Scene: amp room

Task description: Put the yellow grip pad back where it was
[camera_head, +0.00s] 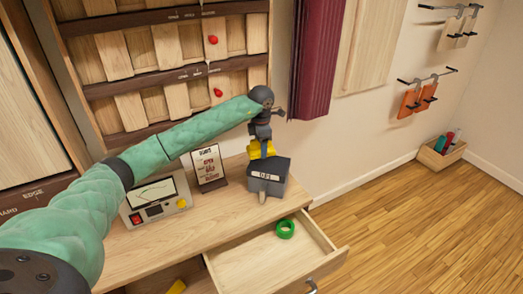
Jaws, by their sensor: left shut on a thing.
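The yellow grip pad (255,150) is at the fingertips of my left gripper (261,143), just above or at the top of a dark grey labelled block (269,176) on the wooden desk. My left gripper is shut on the pad and points down, and its arm reaches in from the left. I cannot tell whether the pad touches the block. My right gripper is not in view.
An open drawer (255,262) with a green ring (285,229) juts out from the desk (150,243). A meter box (155,200) and a small sign (209,166) stand left of the block. Wooden slat racks and a dark red curtain (315,60) are behind.

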